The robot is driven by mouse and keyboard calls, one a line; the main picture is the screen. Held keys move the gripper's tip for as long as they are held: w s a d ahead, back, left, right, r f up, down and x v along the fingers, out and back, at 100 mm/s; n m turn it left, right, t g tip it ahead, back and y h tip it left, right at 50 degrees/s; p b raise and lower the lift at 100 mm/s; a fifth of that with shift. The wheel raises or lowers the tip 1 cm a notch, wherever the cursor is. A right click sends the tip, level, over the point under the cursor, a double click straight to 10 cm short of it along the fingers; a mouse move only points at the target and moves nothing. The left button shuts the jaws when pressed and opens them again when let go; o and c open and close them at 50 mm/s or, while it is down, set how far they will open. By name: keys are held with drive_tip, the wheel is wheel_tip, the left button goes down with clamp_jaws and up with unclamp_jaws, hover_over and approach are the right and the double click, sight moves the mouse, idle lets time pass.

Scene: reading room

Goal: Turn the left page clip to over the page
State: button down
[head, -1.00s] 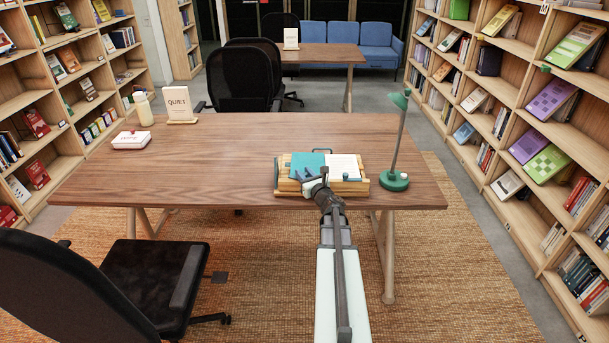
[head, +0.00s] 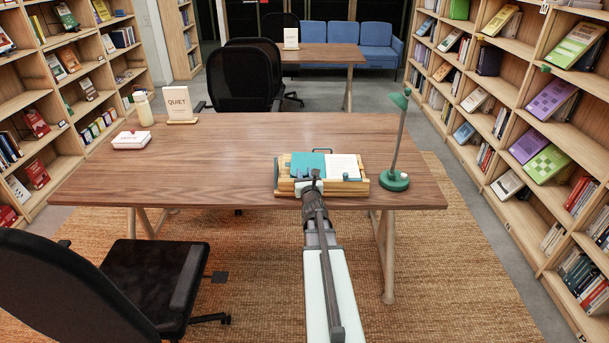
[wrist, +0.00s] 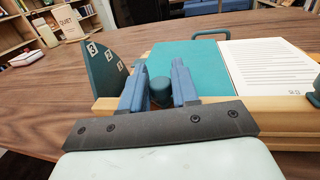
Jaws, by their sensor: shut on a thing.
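The left page clip (wrist: 160,91) has a round dark teal knob at the front edge of a wooden book stand (wrist: 250,121). In the wrist view, my gripper (wrist: 160,84) has one blue finger on each side of the knob, shut on it. The fingers hide part of the clip, so I cannot tell how its arm lies. In the head view my gripper (head: 313,180) is at the stand's front edge. A teal page (wrist: 185,65) lies behind the knob, beside a white printed page (wrist: 268,68). The right clip's knob (head: 345,176) is farther right.
A dark teal quarter-round plate (wrist: 97,70) with white number labels stands left of the fingers. A green lamp (head: 396,180) stands close right of the stand. A white box (head: 131,140) and a QUIET sign (head: 179,104) are far left. The middle of the table (head: 225,155) is clear.

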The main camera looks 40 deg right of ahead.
drive_tip(key=shift+m+g+h, duration=0.3)
idle(0.6)
drive_tip(key=c, duration=1)
unclamp_jaws()
drive_tip(key=shift+s, duration=0.1)
drive_tip(key=v, duration=0.7)
drive_tip(key=shift+s, duration=0.2)
drive_tip(key=shift+o, duration=0.4)
drive_tip(key=shift+a, duration=0.1)
